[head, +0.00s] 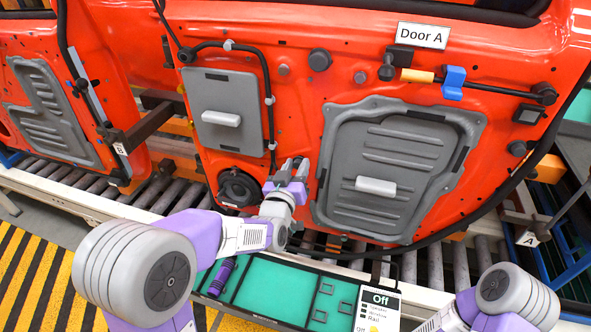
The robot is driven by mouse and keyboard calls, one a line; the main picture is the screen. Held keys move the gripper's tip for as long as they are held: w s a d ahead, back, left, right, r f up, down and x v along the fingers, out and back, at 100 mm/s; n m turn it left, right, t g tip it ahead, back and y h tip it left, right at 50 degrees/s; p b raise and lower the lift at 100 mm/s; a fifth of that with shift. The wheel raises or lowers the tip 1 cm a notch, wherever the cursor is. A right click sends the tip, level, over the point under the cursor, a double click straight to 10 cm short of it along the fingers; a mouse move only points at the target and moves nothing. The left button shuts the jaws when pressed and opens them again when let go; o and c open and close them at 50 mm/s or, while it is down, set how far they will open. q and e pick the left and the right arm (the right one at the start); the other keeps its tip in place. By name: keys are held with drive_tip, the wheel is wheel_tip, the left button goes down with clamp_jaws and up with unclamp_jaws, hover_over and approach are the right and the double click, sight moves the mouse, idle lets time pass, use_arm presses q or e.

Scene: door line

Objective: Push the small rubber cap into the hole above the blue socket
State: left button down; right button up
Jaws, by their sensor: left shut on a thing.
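My left gripper (292,168) is in front of the lower middle of the orange-red door A (300,105), between the round black speaker and the large grey panel. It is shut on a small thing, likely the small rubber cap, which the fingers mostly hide. A bright blue part (453,82), the only clearly blue fitting on the door, sits on the dark rod at the upper right, well above and right of the gripper. I cannot make out the hole above it. My right arm shows at the bottom right, but its gripper is out of view.
A grey panel (335,205) and a smaller grey panel (226,140) stand out from the door. A black cable runs near the gripper.

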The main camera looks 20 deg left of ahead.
use_arm(q)
drive_tip(key=shift+w, duration=0.55)
drive_tip(key=shift+r, duration=0.1)
idle(0.4)
drive_tip(key=c, duration=0.7)
unclamp_jaws()
drive_tip(key=shift+o, duration=0.2)
drive_tip(key=shift+d, duration=0.1)
